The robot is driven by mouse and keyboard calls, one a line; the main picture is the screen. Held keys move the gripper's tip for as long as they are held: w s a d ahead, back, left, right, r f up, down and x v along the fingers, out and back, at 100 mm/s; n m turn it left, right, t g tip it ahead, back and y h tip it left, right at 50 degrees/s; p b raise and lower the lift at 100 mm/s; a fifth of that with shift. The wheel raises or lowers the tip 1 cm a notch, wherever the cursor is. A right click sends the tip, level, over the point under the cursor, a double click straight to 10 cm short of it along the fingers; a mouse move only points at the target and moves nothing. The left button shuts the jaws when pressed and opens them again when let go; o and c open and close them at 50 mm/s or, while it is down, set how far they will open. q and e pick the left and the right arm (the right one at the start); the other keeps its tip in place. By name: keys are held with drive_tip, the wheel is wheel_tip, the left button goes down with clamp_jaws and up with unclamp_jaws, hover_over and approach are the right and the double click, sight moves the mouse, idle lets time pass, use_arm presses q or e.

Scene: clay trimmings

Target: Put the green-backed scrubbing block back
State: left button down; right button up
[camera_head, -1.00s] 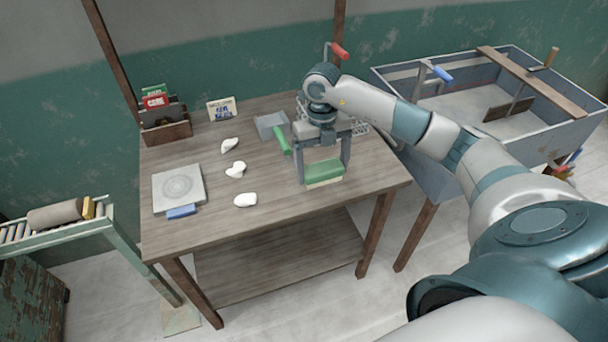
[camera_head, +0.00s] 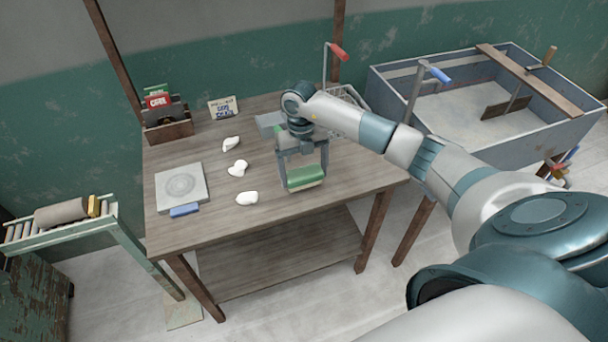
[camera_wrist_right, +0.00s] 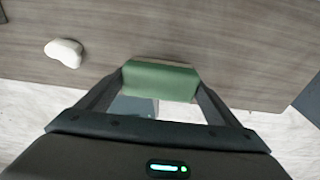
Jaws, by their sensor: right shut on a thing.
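The green-backed scrubbing block (camera_head: 304,177) has a green top and a pale underside. My right gripper (camera_head: 303,172) is shut on it, with one finger at each end, near the front right part of the wooden table. In the right wrist view the block (camera_wrist_right: 160,80) spans between the two fingers (camera_wrist_right: 160,84). I cannot tell whether its underside touches the table. My left gripper is not in view.
Several white clay pieces (camera_head: 247,198) lie left of the block on the table (camera_head: 225,222). A grey square slab (camera_head: 180,186) with a blue-handled tool (camera_head: 185,210) is at the left. A grey dustpan (camera_head: 270,122) and a wire rack (camera_head: 345,96) are behind. A large trough (camera_head: 470,115) stands right.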

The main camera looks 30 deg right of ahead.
drive_tip(key=shift+f, duration=1)
drive_tip(key=shift+f, duration=0.15)
drive_tip(key=o, duration=0.9)
drive_tip(key=shift+r, duration=0.2)
